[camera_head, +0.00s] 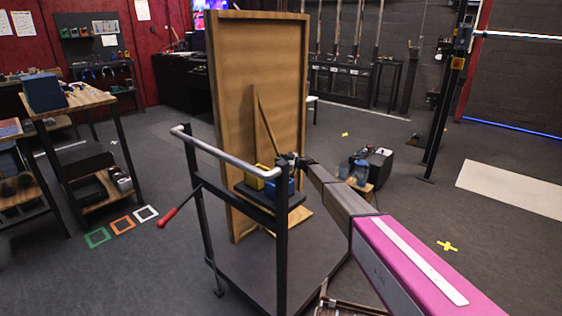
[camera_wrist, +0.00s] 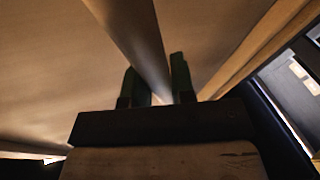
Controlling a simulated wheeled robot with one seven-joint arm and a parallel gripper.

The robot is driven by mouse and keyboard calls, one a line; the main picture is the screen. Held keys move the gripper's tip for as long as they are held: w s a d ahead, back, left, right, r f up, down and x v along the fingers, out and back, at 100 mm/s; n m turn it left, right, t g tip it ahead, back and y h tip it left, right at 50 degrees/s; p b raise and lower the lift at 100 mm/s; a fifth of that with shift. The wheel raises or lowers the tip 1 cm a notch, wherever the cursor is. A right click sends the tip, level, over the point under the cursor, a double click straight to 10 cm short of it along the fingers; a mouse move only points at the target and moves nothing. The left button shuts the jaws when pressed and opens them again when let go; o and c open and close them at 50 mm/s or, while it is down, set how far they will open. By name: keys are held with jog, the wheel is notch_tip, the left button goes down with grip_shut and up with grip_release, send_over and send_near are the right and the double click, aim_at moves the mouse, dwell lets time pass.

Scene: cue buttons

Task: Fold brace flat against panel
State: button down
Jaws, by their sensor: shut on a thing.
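The panel (camera_head: 280,60) is a tall wooden sheet with a raised frame, standing upright on a dark cart base. The brace (camera_head: 264,122) is a thin wooden strip that stands out from the panel's face and slopes downward. My gripper is at the far end of my arm in the head view, behind the cart's handle, with its fingers mostly hidden. In the wrist view, my gripper (camera_wrist: 156,78) has its two dark fingers on either side of the brace (camera_wrist: 137,38) and is shut on it. The panel's face (camera_wrist: 50,60) fills the background there. The brace's lower end is hidden.
The cart has a pale handle rail (camera_head: 215,149) and a dark deck (camera_head: 245,268). A yellow box (camera_head: 262,173) and a blue box sit on its small shelf close to my arm. Shelves stand at left, a low stand at right. The floor at right is largely open.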

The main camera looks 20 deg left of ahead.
jog(key=shift+w+a+r, duration=0.1)
jog(key=shift+w+a, duration=0.05)
jog(key=shift+w, duration=0.15)
jog(key=c, duration=1)
grip_release()
jog(key=shift+s, duration=0.15)
jog(key=d, duration=0.3)
jog(key=d+f, duration=0.1)
jog(key=d, duration=0.6)
jog(key=shift+d+f, duration=0.3)
jog(key=shift+d, duration=0.05)
